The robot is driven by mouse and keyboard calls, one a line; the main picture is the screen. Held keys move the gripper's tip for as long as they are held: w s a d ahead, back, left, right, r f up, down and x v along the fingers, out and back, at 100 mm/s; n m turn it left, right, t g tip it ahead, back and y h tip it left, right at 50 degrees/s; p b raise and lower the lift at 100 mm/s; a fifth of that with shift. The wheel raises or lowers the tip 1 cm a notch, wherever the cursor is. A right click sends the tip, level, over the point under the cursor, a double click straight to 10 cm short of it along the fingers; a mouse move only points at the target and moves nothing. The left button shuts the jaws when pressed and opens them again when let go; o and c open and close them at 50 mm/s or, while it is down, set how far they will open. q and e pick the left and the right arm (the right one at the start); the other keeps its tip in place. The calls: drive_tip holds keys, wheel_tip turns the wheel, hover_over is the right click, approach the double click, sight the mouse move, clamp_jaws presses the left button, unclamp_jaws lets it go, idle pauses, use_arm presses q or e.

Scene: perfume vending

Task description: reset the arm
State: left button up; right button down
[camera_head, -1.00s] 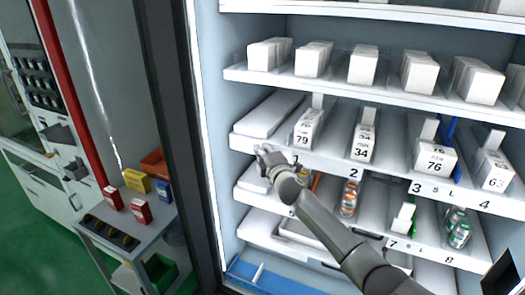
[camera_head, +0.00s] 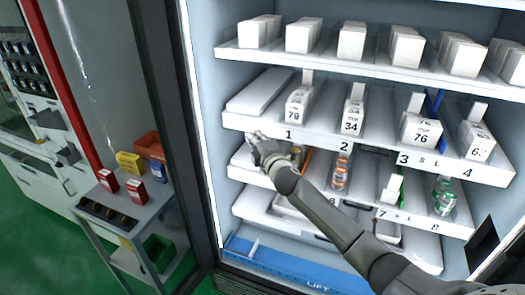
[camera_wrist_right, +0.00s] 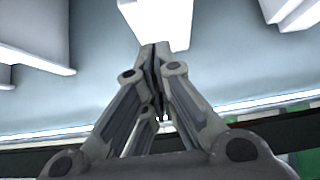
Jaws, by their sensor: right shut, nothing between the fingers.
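My right gripper (camera_head: 254,138) is in front of the vending machine's shelves, near the left end of the shelf labelled 1 to 4 (camera_head: 318,143). It is shut and empty. In the right wrist view its fingers (camera_wrist_right: 155,52) meet at the tips, with a pale panel and white shelf parts beyond them. My right arm crosses the lower shelves from the bottom right. My left gripper is in neither view.
White boxes stand on the top shelf (camera_head: 330,60). Boxes marked 79 (camera_head: 296,116), 34 (camera_head: 352,122) and 76 (camera_head: 420,131) stand below. Cans (camera_head: 341,171) sit on a lower shelf. A blue LIFT tray (camera_head: 270,262) lies at the bottom. A side cart (camera_head: 125,220) holds small boxes.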

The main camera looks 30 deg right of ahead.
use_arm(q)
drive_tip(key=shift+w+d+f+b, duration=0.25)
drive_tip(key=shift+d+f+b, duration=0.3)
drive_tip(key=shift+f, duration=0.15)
use_arm(e)
drive_tip(key=s+a, duration=0.1)
drive_tip(key=s, duration=0.6)
drive_tip(key=shift+r, duration=0.2)
drive_tip(key=shift+a, duration=0.1)
